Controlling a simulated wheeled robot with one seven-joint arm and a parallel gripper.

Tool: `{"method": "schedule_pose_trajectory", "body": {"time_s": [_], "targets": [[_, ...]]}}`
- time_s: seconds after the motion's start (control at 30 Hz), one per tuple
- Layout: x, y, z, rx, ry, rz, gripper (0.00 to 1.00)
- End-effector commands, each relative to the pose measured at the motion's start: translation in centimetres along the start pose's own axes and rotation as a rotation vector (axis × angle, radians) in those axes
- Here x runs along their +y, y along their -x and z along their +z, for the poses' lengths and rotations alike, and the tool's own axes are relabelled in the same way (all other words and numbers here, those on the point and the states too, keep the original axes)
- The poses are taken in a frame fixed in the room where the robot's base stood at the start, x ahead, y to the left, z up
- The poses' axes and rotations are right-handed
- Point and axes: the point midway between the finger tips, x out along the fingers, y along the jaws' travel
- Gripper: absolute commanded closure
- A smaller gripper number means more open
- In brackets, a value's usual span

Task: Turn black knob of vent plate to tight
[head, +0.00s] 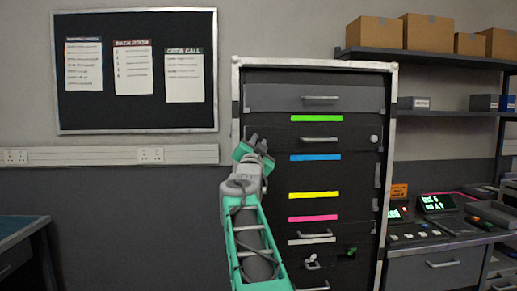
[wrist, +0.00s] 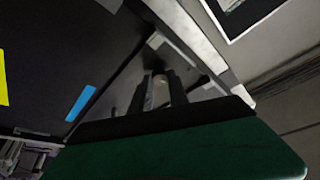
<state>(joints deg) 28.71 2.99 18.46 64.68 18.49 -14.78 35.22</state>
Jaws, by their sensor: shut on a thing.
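The vent plate (head: 350,139) appears to be the dark panel with a bar handle between the green and blue strips in the rack. A pale round knob (head: 374,138) shows at its right end. My gripper (head: 256,146) is at the plate's left end, by the rack's left post. In the wrist view its two dark fingers (wrist: 164,92) are close together at the grey panel. The knob's angle cannot be told.
The silver-edged rack (head: 236,95) frames the panels. Blue (head: 315,157), yellow (head: 314,195) and pink (head: 313,218) strips lie below, with small knobs and handles near the bottom. A notice board (head: 137,113) hangs at left. A control desk (head: 438,265) stands at right.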

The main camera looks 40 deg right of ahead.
Motion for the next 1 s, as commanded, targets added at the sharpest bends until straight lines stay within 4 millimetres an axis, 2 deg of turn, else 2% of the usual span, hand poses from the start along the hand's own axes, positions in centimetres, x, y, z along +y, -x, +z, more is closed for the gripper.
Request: {"method": "schedule_pose_trajectory", "body": {"time_s": [0.33, 0.9, 0.93, 1.0], "targets": [[-0.17, -0.01, 0.06, -0.001, -0.155, 0.063, 1.00], [-0.13, -0.03, 0.02, -0.001, -0.187, 0.077, 1.00], [-0.14, -0.03, 0.01, -0.001, -0.186, 0.077, 0.79], [-0.14, -0.03, 0.01, -0.001, -0.186, 0.077, 0.73]]}}
